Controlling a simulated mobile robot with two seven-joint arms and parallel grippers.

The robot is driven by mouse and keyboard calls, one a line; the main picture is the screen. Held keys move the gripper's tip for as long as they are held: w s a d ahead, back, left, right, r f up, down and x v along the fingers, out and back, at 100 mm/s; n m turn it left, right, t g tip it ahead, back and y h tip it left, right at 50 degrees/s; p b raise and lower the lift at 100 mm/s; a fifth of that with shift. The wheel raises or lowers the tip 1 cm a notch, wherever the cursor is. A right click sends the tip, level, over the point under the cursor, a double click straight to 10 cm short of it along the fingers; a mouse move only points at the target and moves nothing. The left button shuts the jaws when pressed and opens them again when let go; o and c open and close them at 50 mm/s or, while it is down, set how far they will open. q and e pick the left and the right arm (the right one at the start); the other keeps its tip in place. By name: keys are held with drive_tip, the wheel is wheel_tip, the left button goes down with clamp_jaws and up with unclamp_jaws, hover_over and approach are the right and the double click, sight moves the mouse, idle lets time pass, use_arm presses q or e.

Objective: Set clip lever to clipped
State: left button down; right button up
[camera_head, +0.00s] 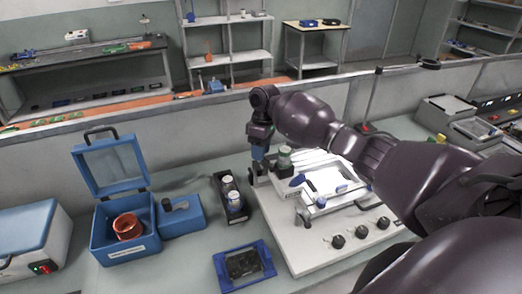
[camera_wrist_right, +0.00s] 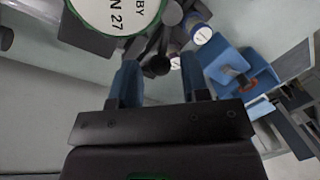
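My right gripper (camera_head: 258,152) hangs fingers-down at the back left corner of the white board (camera_head: 335,255). In the right wrist view my gripper (camera_wrist_right: 158,78) has its two blue fingers spread apart. A dark lever with a round knob (camera_wrist_right: 157,65), likely the clip lever, shows between the fingertips with gaps on both sides; I cannot tell its exact depth or setting. My left gripper is not in view.
A black rack with white-capped bottles (camera_head: 234,200) stands left of the board. Further left are an open blue box (camera_head: 127,250) holding a red coil (camera_head: 127,227) and a blue block (camera_head: 181,217). A blue-framed tray (camera_head: 244,265) lies in front. Several black knobs (camera_head: 338,242) line the board's front.

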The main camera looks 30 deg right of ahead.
drive_tip(key=shift+o, duration=0.8)
wheel_tip(320, 180, up, 11)
drive_tip(key=w+d+b, duration=0.1)
drive_tip(key=shift+d+f, duration=0.2)
drive_tip(key=shift+d, duration=0.15)
drive_tip(key=shift+c, duration=0.3)
